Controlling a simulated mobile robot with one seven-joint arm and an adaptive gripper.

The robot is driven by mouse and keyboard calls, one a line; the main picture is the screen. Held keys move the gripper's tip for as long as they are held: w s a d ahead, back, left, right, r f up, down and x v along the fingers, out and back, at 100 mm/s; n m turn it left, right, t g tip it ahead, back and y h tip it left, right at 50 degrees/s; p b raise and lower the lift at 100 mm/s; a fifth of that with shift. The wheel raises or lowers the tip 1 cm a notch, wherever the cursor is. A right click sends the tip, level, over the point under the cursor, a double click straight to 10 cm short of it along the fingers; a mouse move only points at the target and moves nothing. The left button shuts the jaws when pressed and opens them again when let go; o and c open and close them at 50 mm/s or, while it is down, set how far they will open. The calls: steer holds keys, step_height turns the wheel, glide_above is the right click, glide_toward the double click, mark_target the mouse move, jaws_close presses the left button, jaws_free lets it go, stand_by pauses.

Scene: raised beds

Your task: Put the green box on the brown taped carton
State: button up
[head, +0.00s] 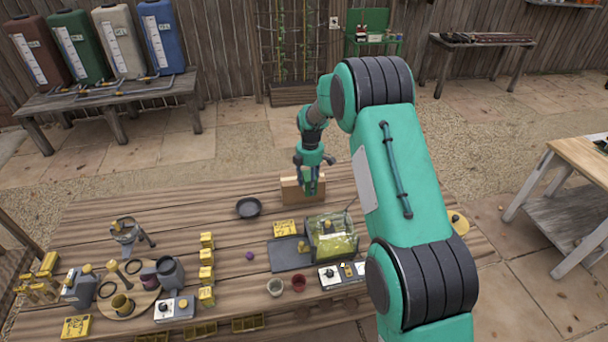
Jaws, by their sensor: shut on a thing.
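The brown taped carton (290,191) stands near the far edge of the wooden table. My gripper (310,180) points down right at the carton and is shut on the green box (311,187). The green box is small in the head view and partly hidden by the fingers. It overlaps the carton in the picture. I cannot tell whether it touches the carton's top or is held above or in front of it.
A dark round dish (248,207) lies left of the carton. A clear yellow-green case (333,236) stands nearer, with a yellow block (285,228) beside it. Pots, yellow blocks and a round board (129,300) fill the near left. The table's far left is clear.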

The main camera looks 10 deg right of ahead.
steer(key=w, duration=0.6)
steer(key=w+f, duration=0.1)
steer(key=w, duration=0.3)
steer(key=shift+d, duration=0.1)
steer(key=shift+w, duration=0.1)
steer(key=shift+w, duration=0.1)
steer(key=shift+w+f, duration=0.15)
steer(key=shift+f, duration=1.55)
steer(key=shift+f, duration=0.2)
steer(key=o, duration=1.2)
steer(key=shift+r, duration=0.1)
step_height(320, 180, up, 12)
steer(key=shift+r, duration=0.1)
